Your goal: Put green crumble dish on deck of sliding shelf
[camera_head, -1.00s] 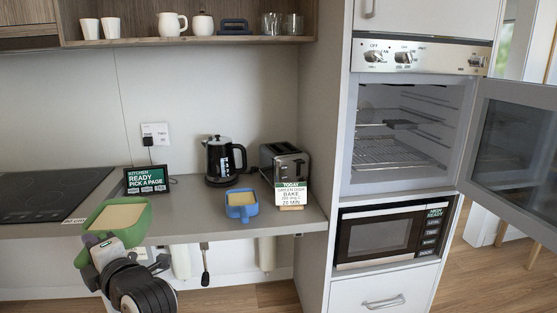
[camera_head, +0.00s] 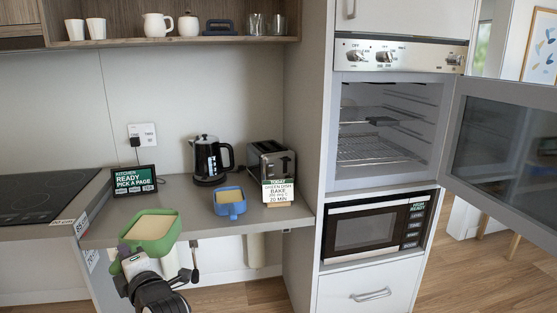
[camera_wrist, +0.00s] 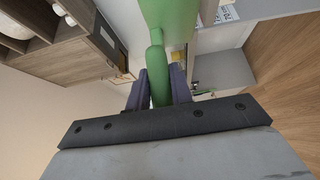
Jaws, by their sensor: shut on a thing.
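My gripper (camera_head: 128,257) is shut on the handle of the green crumble dish (camera_head: 152,245). The dish is roughly level, with a pale yellow filling, and is held in front of the counter edge. In the wrist view the dish's green handle (camera_wrist: 157,75) sits between the two dark fingers (camera_wrist: 158,88); most of the dish is cut off at the top. The open oven (camera_head: 338,120) stands at the right with a wire rack (camera_head: 372,150) low inside. Above it is another shelf (camera_head: 365,114) with a dark piece at its front; I cannot tell which one slides.
The oven door (camera_head: 505,145) hangs open to the right. A blue dish (camera_head: 229,207), kettle (camera_head: 208,160), toaster (camera_head: 270,160), recipe card (camera_head: 278,192) and small screen (camera_head: 134,181) stand on the counter (camera_head: 190,225). A microwave (camera_head: 375,232) is below the oven.

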